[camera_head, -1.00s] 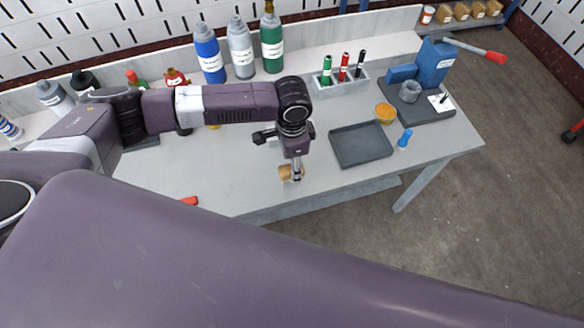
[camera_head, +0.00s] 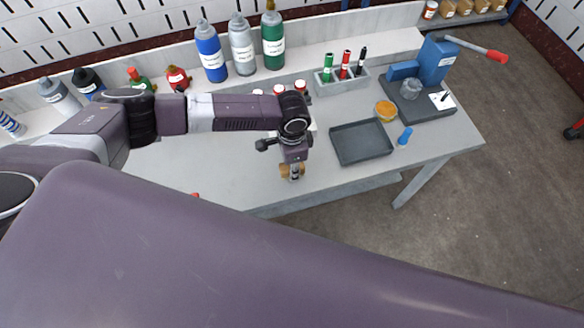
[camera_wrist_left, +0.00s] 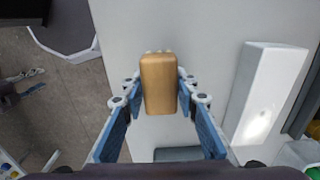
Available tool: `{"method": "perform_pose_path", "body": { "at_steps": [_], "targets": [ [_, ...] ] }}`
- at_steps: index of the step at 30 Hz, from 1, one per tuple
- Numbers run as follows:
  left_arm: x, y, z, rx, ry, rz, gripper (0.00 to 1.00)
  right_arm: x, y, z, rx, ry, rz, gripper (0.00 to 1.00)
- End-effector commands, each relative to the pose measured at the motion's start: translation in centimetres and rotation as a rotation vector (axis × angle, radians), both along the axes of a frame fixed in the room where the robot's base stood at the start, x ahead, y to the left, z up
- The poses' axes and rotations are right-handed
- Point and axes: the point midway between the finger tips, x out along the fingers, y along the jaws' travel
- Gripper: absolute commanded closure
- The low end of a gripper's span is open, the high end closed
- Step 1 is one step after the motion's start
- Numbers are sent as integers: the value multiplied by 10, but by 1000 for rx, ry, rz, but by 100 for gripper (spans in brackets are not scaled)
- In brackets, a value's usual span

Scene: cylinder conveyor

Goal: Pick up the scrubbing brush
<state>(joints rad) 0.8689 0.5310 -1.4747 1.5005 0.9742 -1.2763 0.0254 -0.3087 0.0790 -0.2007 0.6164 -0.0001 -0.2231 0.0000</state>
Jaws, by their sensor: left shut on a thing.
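The scrubbing brush (camera_head: 284,170) is a small tan, wood-coloured block near the front edge of the grey table. In the left wrist view, the brush (camera_wrist_left: 158,84) sits between the blue-padded fingers, with small pale tufts at its far end. My left gripper (camera_head: 292,173) points down at the brush and is shut on it, with a finger on each side. In the left wrist view, the left gripper (camera_wrist_left: 159,98) has its fingertips against the sides of the brush. I cannot tell whether the brush touches the table. My right gripper is not in view.
A marker holder (camera_head: 341,82) and blue vise (camera_head: 433,62) stand behind. Bottles (camera_head: 211,52) line the back. My large arm link covers the front.

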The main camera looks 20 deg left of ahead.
Motion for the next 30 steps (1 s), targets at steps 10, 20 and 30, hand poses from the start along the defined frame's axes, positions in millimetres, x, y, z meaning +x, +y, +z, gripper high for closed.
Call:
{"method": "perform_pose_path", "body": {
  "at_steps": [10,20,30],
  "targets": [
    [1,0,4,1,-1,1,96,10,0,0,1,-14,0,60],
    [2,0,57,-2,-6,-2,96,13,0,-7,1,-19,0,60],
    [2,0,154,-2,-6,-1,96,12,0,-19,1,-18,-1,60]
  ]
}}
